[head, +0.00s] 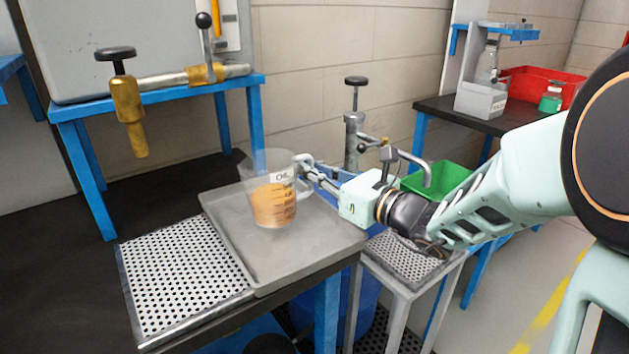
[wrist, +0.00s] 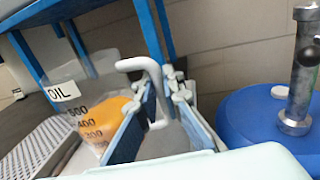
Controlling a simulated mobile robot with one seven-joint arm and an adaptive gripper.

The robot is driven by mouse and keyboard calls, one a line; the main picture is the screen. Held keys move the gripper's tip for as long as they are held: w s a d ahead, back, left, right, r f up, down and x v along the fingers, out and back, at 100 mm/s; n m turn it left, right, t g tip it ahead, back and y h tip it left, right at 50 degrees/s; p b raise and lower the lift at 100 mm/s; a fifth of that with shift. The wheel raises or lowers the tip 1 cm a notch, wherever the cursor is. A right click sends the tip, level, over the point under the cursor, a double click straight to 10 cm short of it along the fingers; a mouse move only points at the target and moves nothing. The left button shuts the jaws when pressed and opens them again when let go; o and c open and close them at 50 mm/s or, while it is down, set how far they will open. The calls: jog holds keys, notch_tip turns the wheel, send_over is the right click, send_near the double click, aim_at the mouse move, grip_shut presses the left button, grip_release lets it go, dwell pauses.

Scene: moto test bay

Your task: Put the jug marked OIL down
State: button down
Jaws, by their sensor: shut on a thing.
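The clear jug marked OIL (head: 272,200) holds orange-brown liquid and looks upright over the grey tray (head: 230,255) in the head view. I cannot tell whether its base touches the tray. My gripper (head: 306,169) comes from the right and is shut on the jug's handle. In the wrist view the jug (wrist: 95,120) shows its OIL label and printed scale, and its pale handle (wrist: 152,75) lies between my gripper's fingers (wrist: 160,105).
A perforated metal plate (head: 180,275) lies left of the tray. Brass valve fittings (head: 128,100) stand on a blue-legged shelf behind. A green bin (head: 438,178) and a red crate (head: 540,85) are to the right. The dark bench top at left is clear.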

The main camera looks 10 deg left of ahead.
jog(key=shift+s+f+b, duration=0.1)
jog(key=shift+f+b, duration=0.25)
jog(key=shift+f, duration=0.4)
jog(key=shift+r, duration=0.1)
jog(key=c, duration=2.5)
grip_release()
jog(key=shift+f, duration=0.2)
jog(key=o, duration=0.4)
jog(key=shift+r, duration=0.1)
